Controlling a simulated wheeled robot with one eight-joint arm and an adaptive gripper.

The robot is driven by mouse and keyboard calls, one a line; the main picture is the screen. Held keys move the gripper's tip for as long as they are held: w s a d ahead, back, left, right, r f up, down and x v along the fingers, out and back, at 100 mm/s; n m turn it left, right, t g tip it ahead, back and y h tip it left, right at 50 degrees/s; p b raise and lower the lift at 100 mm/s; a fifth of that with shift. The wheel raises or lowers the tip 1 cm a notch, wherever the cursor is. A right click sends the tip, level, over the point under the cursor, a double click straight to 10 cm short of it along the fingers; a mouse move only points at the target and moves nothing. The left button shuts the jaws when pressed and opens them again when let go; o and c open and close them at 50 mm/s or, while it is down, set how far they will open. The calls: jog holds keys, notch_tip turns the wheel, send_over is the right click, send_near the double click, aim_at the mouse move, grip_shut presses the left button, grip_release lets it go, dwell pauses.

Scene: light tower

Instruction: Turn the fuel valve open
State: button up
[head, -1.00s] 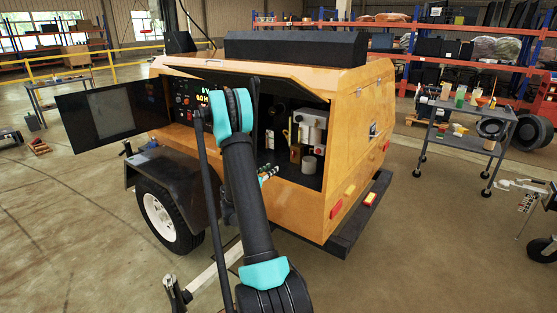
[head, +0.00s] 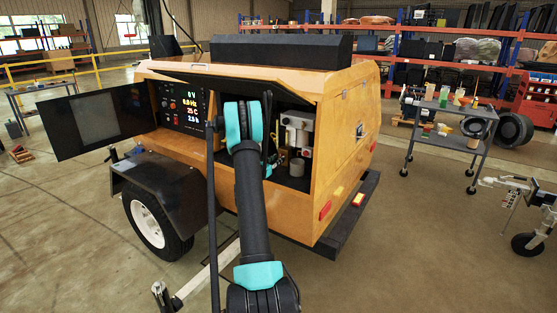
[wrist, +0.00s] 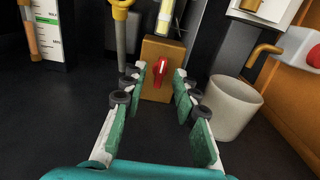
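The fuel valve has a small red handle (wrist: 160,72) on a brown-orange block (wrist: 150,90) inside the compartment of the yellow light tower (head: 340,140). The handle stands roughly upright, tilted a little. My gripper (wrist: 160,82) is open in the wrist view, its two green-lined fingers pointing at the block with the handle between and beyond them. I see no contact with the handle. In the head view my arm covers the left part of the compartment, and I cannot make out the gripper's fingers or the red handle there.
A pale cylinder (wrist: 232,105) stands right of the fingers. A yellow-handled rod (wrist: 121,35) and a level gauge (wrist: 48,35) are to the left. An orange pipe (wrist: 262,55) is at upper right. The tower's raised hood (head: 235,84) overhangs the compartment. A tool cart (head: 450,135) stands well to the right.

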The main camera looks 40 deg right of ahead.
jog(key=shift+w+d, duration=0.25)
jog(key=shift+d, duration=0.45)
jog(key=shift+c, duration=0.6)
grip_shut()
